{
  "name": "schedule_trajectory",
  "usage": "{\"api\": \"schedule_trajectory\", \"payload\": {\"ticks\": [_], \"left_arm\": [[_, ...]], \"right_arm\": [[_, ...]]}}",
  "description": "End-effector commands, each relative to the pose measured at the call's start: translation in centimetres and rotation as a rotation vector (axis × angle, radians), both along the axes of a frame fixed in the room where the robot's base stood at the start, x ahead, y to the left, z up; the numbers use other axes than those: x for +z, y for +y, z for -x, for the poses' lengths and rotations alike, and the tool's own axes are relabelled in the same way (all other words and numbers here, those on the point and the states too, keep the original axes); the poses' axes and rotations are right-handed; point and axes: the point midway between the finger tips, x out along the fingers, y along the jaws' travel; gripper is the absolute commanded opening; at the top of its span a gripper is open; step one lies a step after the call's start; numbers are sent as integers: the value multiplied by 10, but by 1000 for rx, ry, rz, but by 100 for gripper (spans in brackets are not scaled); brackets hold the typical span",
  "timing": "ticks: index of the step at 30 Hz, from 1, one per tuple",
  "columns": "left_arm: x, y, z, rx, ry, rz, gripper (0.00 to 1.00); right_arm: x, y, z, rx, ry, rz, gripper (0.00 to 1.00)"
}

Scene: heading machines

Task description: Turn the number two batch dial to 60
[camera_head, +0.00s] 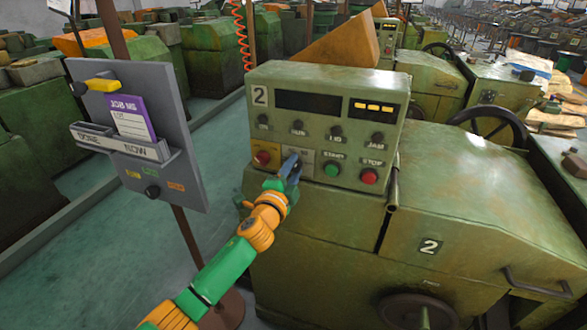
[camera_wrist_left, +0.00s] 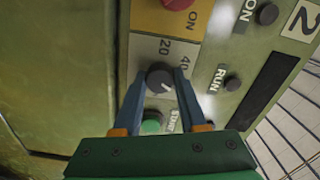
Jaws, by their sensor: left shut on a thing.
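The green control box (camera_head: 328,135) marked 2 stands on the number two machine. My right gripper is out of view.
Dark knobs and a dark display (camera_head: 307,102) are above. A grey job board (camera_head: 134,135) stands on a post to the left, near my arm.

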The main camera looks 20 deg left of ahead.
Motion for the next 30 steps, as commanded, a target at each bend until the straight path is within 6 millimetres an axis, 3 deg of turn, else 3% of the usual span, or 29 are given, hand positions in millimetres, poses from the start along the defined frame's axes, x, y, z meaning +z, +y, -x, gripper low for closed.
{"api": "schedule_trajectory", "payload": {"ticks": [7,8,10,11,21,30], "left_arm": [[2,0,0,0,-3,0,0],[2,0,0,0,-3,1,49],[1,0,0,0,-3,1,68],[1,0,0,0,-2,1,71],[0,0,4,0,0,1,71],[-1,1,51,-3,-1,0,71]], "right_arm": [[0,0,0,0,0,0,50],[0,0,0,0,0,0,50],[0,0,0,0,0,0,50],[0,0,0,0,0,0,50],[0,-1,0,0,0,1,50],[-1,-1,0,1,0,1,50]]}}
